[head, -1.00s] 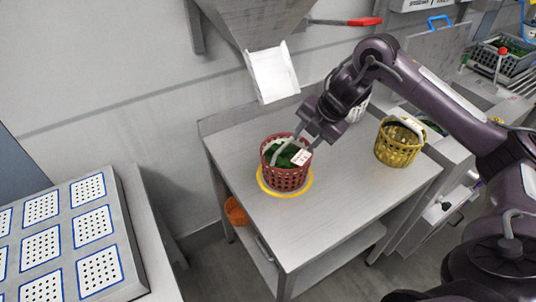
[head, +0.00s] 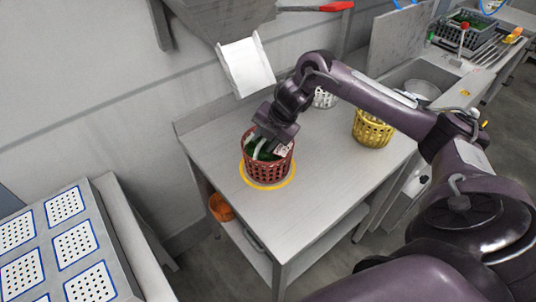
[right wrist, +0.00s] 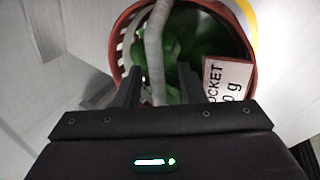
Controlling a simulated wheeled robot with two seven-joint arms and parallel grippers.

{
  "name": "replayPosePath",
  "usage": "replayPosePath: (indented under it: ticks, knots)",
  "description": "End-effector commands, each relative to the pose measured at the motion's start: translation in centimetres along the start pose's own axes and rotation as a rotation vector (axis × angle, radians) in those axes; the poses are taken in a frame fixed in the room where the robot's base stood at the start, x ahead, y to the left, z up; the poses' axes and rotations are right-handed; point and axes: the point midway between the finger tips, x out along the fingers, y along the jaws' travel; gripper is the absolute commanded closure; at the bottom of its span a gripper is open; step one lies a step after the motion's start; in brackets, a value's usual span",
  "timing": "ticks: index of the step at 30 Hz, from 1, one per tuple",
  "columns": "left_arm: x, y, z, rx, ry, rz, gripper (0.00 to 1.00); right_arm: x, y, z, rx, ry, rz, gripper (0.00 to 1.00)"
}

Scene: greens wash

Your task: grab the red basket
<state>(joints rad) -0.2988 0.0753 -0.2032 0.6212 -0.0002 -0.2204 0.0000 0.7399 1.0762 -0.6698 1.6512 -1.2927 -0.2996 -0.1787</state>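The red basket (head: 267,174) stands upright on the steel table, inside a yellow ring (head: 279,186). It holds green leaves (right wrist: 190,45) and has a pale handle (right wrist: 154,45) arching over it and a white label (right wrist: 226,76) with dark lettering. My right gripper (head: 266,138) is at the top of the basket. In the right wrist view its two dark fingers (right wrist: 158,84) are apart, with the handle running between them and a gap on each side. My left gripper is not in view.
A yellow basket (head: 373,130) and a white basket (head: 324,98) stand farther back on the table (head: 320,190). A white chute (head: 246,66) hangs above the red basket. An orange container (head: 221,207) is below. The table's front part is clear.

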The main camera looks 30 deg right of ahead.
Motion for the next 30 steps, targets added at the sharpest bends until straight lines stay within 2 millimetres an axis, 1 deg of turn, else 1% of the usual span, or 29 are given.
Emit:
replayPosePath:
  ticks: [1, 4, 12, 20, 30]
  knots:
    - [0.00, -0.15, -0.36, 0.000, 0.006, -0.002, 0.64, 0.01, -0.01, 0.01, 0.000, 0.000, 0.000, 0.64]
    - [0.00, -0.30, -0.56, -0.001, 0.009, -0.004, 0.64, -0.01, -0.01, 0.01, 0.000, 0.000, 0.000, 0.64]
    - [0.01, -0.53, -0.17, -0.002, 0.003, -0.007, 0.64, -0.04, 0.00, 0.01, 0.000, 0.000, 0.000, 0.99]
    - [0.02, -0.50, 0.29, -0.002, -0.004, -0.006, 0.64, -0.06, 0.01, 0.02, 0.000, -0.001, 0.000, 1.00]
    - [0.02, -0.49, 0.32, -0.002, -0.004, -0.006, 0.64, -0.07, 0.03, 0.04, 0.000, -0.001, 0.001, 1.00]
